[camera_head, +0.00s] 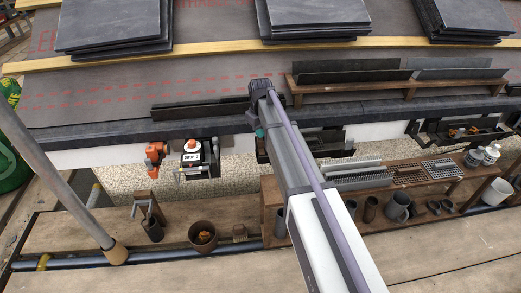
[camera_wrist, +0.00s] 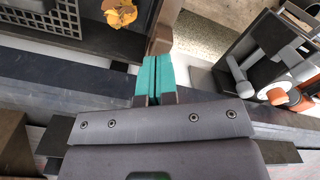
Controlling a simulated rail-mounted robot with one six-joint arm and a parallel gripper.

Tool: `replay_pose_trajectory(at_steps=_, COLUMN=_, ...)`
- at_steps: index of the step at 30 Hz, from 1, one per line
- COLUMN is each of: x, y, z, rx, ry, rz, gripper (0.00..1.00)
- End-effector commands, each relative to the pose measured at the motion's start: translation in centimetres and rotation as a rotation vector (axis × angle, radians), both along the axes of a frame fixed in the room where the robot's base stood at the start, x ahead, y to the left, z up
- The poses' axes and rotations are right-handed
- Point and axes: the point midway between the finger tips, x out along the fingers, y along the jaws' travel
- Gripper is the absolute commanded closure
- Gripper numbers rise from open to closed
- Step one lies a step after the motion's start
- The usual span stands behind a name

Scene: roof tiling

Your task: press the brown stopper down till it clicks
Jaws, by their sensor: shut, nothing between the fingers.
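My gripper (camera_wrist: 154,80) is shut, its two teal fingertips pressed together with nothing between them. In the head view the teal fingertip (camera_head: 259,133) shows over the dark eave edge, mostly hidden by my arm. A brown upright piece (camera_wrist: 164,32) stands just past the fingertips in the wrist view, close to or touching them. It may be the brown stopper, but its shape is partly hidden and I cannot tell. I cannot tell whether it is pressed down. No other piece in the head view is clearly the stopper.
A dark box with a white round top (camera_head: 192,151) and an orange tool (camera_head: 155,154) hang left of my gripper. A dark tray (camera_wrist: 22,33) holds a crumpled orange piece (camera_wrist: 120,13). Slate stacks (camera_head: 115,24) lie behind. A bench (camera_head: 372,228) with pots stands in front.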

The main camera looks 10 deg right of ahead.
Motion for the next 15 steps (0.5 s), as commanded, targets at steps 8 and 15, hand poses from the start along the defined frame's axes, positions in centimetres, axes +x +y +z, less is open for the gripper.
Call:
replay_pose_trajectory(at_steps=8, x=0.00, y=0.00, z=-0.51, rx=0.000, ry=0.000, rz=0.000, gripper=1.00)
replay_pose_trajectory(at_steps=15, x=0.00, y=0.00, z=-0.87, rx=0.000, ry=0.000, rz=0.000, gripper=1.00)
